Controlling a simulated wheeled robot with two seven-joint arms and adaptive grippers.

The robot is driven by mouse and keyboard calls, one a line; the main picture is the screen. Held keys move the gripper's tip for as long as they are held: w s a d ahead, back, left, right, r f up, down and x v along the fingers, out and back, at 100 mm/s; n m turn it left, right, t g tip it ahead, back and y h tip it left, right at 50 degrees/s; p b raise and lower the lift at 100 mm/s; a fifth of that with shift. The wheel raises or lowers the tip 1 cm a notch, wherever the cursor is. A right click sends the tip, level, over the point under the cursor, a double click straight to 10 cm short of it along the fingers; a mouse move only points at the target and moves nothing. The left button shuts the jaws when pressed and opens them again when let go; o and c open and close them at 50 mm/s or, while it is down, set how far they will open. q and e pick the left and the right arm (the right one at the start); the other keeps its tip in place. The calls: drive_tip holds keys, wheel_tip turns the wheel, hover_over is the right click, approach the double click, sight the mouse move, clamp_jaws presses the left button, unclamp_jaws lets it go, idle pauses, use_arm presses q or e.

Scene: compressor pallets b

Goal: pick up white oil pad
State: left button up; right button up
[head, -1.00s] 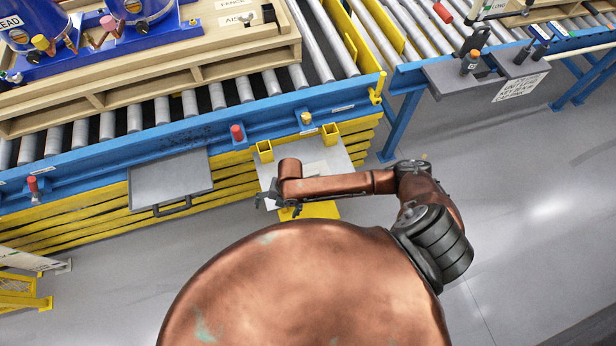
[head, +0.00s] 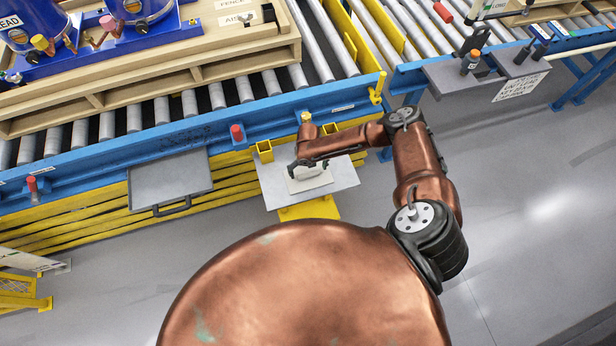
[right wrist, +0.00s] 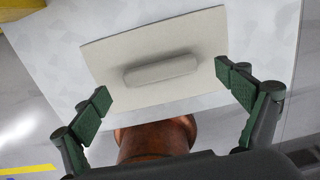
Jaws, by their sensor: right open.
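The white oil pad (head: 311,180) lies flat on a light grey shelf plate (head: 342,187) at the front of the conveyor. In the right wrist view the pad (right wrist: 114,61) is a cream square with a raised rounded bar (right wrist: 160,70) across its middle. My right gripper (head: 304,169) is over the pad in the head view. In the right wrist view its green-padded fingers (right wrist: 165,88) are wide apart, one on each side of the pad's near part, with nothing between them gripped. Part of the pad is hidden by the gripper in the head view. My left gripper is not in view.
A grey case-like panel (head: 170,178) hangs to the left. A grey side tray (head: 500,75) with a bottle is at right. Open floor lies in front.

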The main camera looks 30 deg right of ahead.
drive_tip(key=shift+f, duration=0.95)
drive_tip(key=c, duration=1.2)
